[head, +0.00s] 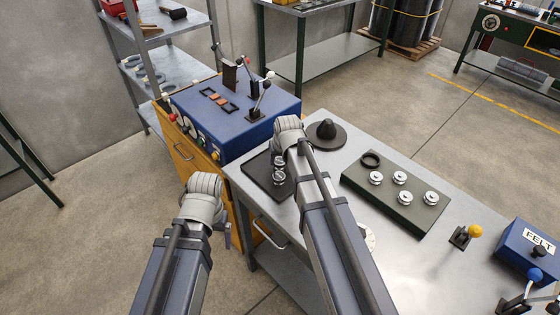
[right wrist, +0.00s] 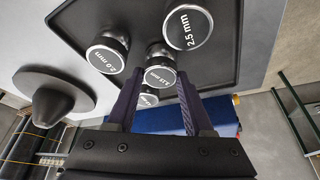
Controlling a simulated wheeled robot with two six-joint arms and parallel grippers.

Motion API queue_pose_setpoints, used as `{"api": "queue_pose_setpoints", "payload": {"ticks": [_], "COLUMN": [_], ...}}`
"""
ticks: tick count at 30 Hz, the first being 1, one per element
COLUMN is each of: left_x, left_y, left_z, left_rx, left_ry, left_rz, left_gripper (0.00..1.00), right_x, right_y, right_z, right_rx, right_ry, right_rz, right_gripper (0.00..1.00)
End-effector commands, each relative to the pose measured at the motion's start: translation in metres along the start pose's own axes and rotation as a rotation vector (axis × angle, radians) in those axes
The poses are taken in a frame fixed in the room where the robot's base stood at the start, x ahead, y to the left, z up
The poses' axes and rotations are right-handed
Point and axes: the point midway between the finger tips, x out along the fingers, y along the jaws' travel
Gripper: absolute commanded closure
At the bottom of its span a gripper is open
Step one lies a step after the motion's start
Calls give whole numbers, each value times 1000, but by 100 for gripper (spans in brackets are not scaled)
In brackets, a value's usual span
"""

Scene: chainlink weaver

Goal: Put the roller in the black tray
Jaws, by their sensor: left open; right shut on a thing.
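The black tray (head: 256,172) lies at the near left corner of the metal table, partly hidden by my right wrist. Silver rollers with dark labelled caps stand on it; in the right wrist view one reads 2.5 mm (right wrist: 187,28) and another (right wrist: 106,60) stands beside it. My right gripper (right wrist: 160,78) is over the tray, shut on a roller (right wrist: 160,76) between its fingers; its label is hard to read. A further roller cap (right wrist: 148,98) shows close behind, partly hidden. My left gripper (head: 228,237) is open and empty, off the table's left edge, mostly hidden by its wrist.
A dark cone on a disc (head: 327,132) stands beyond the tray. A blue lever box (head: 235,120) is at the left. A yellow-knobbed lever (head: 474,231) and FELT box (head: 528,248) are right.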

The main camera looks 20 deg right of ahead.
Motion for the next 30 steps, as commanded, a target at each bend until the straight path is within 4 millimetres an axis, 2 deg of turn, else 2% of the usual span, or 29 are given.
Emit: {"api": "queue_pose_setpoints", "payload": {"ticks": [4,5,8,20,26,30], "left_x": [4,3,3,-2,-18,-36], "left_y": [0,0,0,0,-2,-3], "left_z": [0,0,0,0,1,2], "left_rx": [0,0,0,0,0,0], "left_ry": [0,0,0,0,0,0], "left_rz": [0,0,0,0,0,0], "left_gripper": [12,12,12,12,12,12], "right_x": [4,3,3,-2,-19,-39], "right_y": [0,0,0,0,0,0], "right_z": [2,1,1,-1,-1,-1], "right_rx": [0,0,0,0,0,0], "right_ry": [1,0,0,0,0,0], "right_rz": [0,0,0,0,0,0], "right_gripper": [100,46,36,36,36,36]}}
